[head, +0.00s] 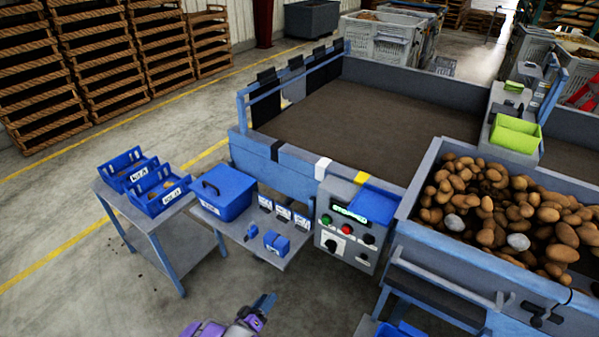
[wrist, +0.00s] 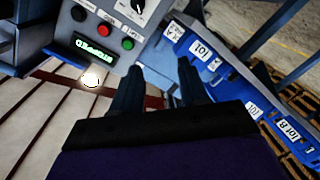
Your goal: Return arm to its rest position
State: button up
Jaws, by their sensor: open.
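My gripper (head: 268,301) shows at the bottom of the head view, at the end of my purple arm, over the grey floor in front of the side table. In the wrist view my gripper (wrist: 160,75) has its two dark fingers apart, with nothing seen between them. The arm is mostly cut off by the lower edge of the head view. The control panel (head: 345,228) stands beyond the gripper to the right, with a lit green display and red and green buttons. The panel (wrist: 150,35) also shows at the top of the wrist view, apart from the fingers.
A grey side table (head: 262,248) holds a blue lidded box (head: 222,190) and small labelled items. Blue trays (head: 160,190) stand on another table at the left. A hopper full of potatoes (head: 500,215) is at the right.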

jog(key=w+a+r+m+g+y, duration=0.1)
jog(key=w+a+r+y, duration=0.2)
jog(key=w+r, duration=0.4)
jog(key=w+a+r+m+g+y, duration=0.1)
jog(key=w+a+r+g+y, duration=0.1)
jog(key=w+r+y, duration=0.35)
notch_tip(320, 180, up, 10)
jog(key=w+d+g, duration=0.1)
jog(key=w+g, duration=0.1)
jog(key=s+d+r+g+y, duration=0.3)
jog(key=s+d+r, duration=0.4)
jog(key=s+r, duration=0.3)
jog(key=s+d+r+g+h, duration=0.1)
jog(key=s+d+r+g, duration=0.1)
jog(key=s+d, duration=0.5)
jog(key=s+d+r+g, duration=0.3)
jog(key=s+d, duration=0.5)
jog(key=s, duration=1)
jog(key=s+d+r+m+g+h, duration=0.1)
jog(key=s+d+r+g, duration=0.2)
jog(key=s+d, duration=0.5)
jog(key=s+r, duration=0.1)
jog(key=s, duration=0.4)
jog(key=shift+r+h, duration=0.35)
jog(key=shift+r, duration=0.05)
jog(key=shift+w, duration=0.1)
jog(key=shift+c, duration=0.2)
